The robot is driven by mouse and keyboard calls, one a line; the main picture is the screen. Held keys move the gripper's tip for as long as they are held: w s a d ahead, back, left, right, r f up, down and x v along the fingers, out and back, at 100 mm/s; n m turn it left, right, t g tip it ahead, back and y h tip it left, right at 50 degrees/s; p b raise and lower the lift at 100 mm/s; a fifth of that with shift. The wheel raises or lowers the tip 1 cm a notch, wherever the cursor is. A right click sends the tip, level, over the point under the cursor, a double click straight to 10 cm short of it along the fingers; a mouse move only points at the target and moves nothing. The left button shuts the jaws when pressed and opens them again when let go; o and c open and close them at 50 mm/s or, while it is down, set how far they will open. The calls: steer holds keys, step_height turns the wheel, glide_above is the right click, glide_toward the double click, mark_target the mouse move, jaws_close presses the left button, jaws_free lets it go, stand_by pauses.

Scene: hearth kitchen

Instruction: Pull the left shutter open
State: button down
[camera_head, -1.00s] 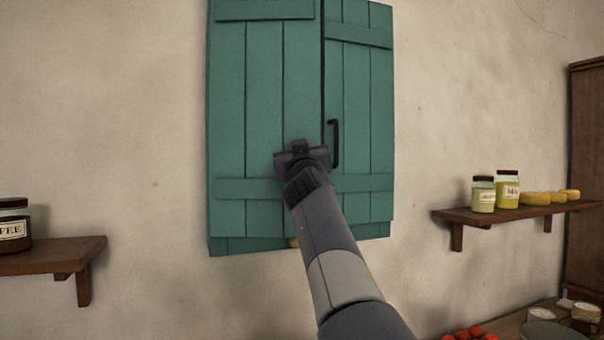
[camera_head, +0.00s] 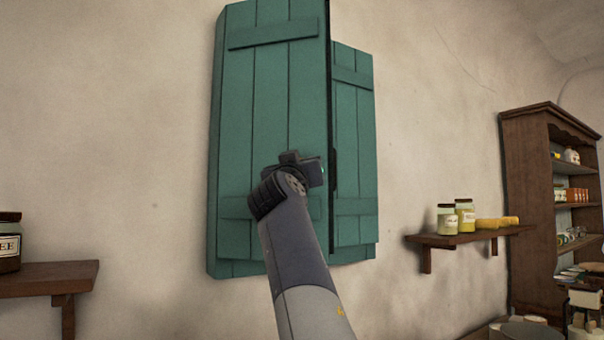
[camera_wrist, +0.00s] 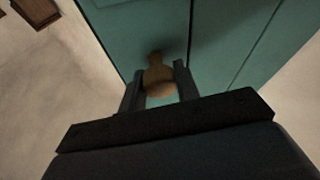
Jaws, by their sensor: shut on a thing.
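The left shutter (camera_head: 270,120) is a green plank panel, swung partly out from the wall. Its free right edge stands proud of the right shutter (camera_head: 352,115), which looks flat to the wall. My gripper (camera_head: 303,166) is at the left shutter's lower right, near its free edge. In the wrist view, a tan rounded knob (camera_wrist: 158,76) sits between the two dark fingers on the green planks, and my gripper is shut on it. In the head view the knob is hidden behind my gripper. The right shutter's dark handle (camera_head: 334,170) is partly covered by the left shutter's edge.
A wooden shelf (camera_head: 40,280) with a dark jar (camera_head: 9,242) is at the left. Another shelf (camera_head: 470,238) with jars and yellow items is at the right. A tall brown cabinet (camera_head: 525,210) stands farther right. Bare wall lies left of the shutters.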

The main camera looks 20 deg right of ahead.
steer(key=s+a+m+g+h+p, duration=0.4)
steer(key=a+m+g+h, duration=0.3)
steer(key=a+g, duration=0.3)
steer(key=s+a+h, duration=0.1)
steer(key=a, duration=0.1)
steer(key=shift+s+a+h, duration=0.15)
steer(key=shift+a+h, duration=0.2)
steer(key=shift+h, duration=0.05)
steer(key=c, duration=1.1)
jaws_free()
steer(key=shift+o, duration=0.2)
steer(key=b+v, duration=0.1)
steer(key=v, duration=0.9)
steer(key=shift+a+f+b, duration=0.2)
steer(key=shift+a+b, duration=0.15)
steer(key=shift+b, duration=0.05)
steer(key=shift+d, duration=0.1)
